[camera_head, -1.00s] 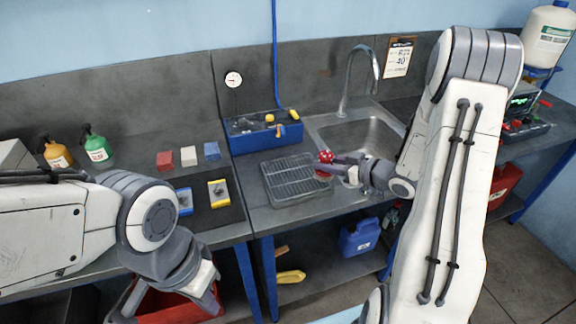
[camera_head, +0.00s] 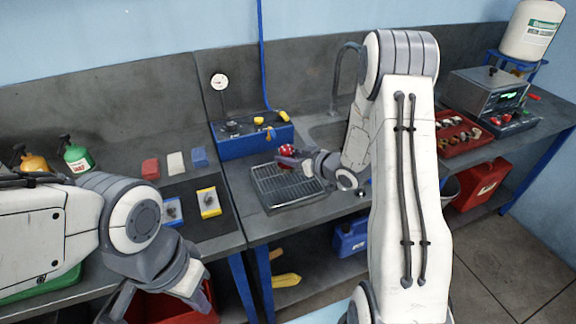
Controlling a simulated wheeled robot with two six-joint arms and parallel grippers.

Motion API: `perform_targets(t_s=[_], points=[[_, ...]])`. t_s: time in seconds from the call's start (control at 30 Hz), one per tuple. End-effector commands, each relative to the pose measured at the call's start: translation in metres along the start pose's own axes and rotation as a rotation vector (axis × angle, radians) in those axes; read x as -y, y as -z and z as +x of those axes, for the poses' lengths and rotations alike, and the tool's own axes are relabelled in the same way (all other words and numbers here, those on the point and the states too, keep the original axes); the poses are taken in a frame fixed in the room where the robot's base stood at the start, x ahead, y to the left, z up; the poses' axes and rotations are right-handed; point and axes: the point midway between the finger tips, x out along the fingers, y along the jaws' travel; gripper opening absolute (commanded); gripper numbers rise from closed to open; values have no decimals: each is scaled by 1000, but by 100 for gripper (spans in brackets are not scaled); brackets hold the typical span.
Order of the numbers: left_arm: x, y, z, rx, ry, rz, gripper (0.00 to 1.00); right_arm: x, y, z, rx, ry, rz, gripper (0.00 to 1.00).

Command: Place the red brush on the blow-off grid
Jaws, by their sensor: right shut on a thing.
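The red brush (camera_head: 286,150) is in my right gripper (camera_head: 292,158), which is shut on it. Only the brush's red rounded part shows; the rest is hidden by the fingers. The blow-off grid (camera_head: 272,192) is a dark wire rack in a tray on the bench, left of the sink. The gripper and brush are over the grid's far part and appear to be above it; the exact height is unclear. My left gripper (camera_head: 152,308) is open and empty at the lower left, in front of the bench, over a red bin.
A blue box with a gauge (camera_head: 252,142) stands behind the grid. The sink (camera_head: 328,130) is partly hidden by my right arm. A red tray (camera_head: 458,138) lies right.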

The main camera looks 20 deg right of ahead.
Motion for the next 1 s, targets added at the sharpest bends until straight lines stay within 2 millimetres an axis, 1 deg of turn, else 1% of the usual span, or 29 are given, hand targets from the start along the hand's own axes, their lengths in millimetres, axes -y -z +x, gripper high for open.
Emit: perform_targets(t_s=[0.07, 0.2, 0.3, 0.4, 0.6, 0.77, 0.8, 0.83, 0.87, 1.0], points=[[0, 0, -2, 0, 0, 0, 0, 1, -6, 3, 2, 1, 1, 0], [0, 0, -7, 0, 0, 0, 0, 1, -24, 10, 4, 1, 4, 0], [-1, 0, -9, 0, 0, 0, 0, 1, -34, 14, 2, 1, 2, 0], [-1, 0, -9, 0, 0, 0, 0, 1, -38, 15, 0, 0, 0, 0], [-1, 0, -9, 0, 0, 0, 0, 0, -38, 15, 0, 0, -1, 0], [0, 0, -4, 0, 0, 0, 0, 0, -43, 17, 0, 0, 0, 0], [0, 0, -6, 0, 0, 0, 0, 0, -41, 16, 0, 0, 0, 55], [0, 0, -6, 0, 0, 0, 0, 0, -41, 16, 0, 0, 0, 67], [0, 0, -6, 0, 0, 0, 0, 0, -41, 16, 1, 0, 0, 70], [0, 0, -6, 0, 0, 0, 0, 1, -41, 16, 1, 0, 0, 70]])
